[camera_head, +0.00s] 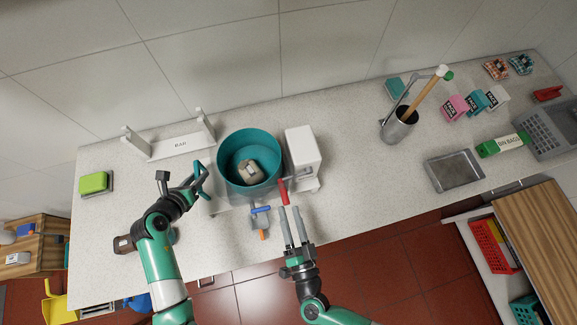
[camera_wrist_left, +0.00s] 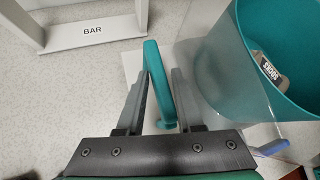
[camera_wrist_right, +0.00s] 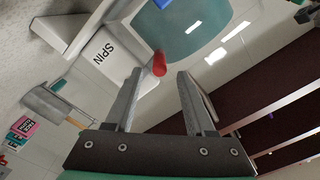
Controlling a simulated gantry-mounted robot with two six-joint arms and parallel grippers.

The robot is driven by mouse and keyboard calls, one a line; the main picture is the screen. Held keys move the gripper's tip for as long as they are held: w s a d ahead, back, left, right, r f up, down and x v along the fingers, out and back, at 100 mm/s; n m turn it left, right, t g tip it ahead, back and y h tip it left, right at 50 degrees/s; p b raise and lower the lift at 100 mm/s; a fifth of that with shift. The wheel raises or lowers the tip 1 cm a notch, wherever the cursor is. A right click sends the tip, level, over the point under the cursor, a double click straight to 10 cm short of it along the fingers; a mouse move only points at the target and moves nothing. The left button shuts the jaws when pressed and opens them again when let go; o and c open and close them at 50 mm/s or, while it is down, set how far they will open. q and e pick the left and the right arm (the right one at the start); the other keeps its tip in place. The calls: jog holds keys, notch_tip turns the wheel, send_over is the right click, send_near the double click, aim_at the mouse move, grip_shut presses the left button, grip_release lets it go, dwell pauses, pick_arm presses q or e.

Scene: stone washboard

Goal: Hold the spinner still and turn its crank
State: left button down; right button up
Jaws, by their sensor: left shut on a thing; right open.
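The spinner has a teal drum (camera_head: 250,160) and a white housing (camera_head: 302,150), marked SPIN in the right wrist view (camera_wrist_right: 97,58). A beige sock bundle (camera_head: 249,172) with a label lies inside the drum. A teal side handle (camera_head: 200,176) stands left of the drum. My left gripper (camera_wrist_left: 160,85) is shut on this handle, one finger on each side. The crank's red grip (camera_head: 283,190) is at the front of the housing. My right gripper (camera_wrist_right: 159,78) is open and empty just in front of the red grip, which shows between and beyond its fingertips.
A white BAR rack (camera_head: 178,146) and a green sponge (camera_head: 94,182) are on the left. A small piece with blue and orange parts (camera_head: 260,220) is at the front edge. A metal cup (camera_head: 398,128) and metal tray (camera_head: 454,170) stand at the right.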

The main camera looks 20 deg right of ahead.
aim_at(287, 204)
jog(key=s, duration=0.7)
jog(key=shift+s, duration=0.1)
jog(key=w+n, duration=0.4)
jog(key=w, duration=0.1)
jog(key=w+n, duration=0.5)
jog(key=w, duration=0.1)
jog(key=shift+w, duration=0.3)
dwell(0.5)
grip_shut()
dwell(1.3)
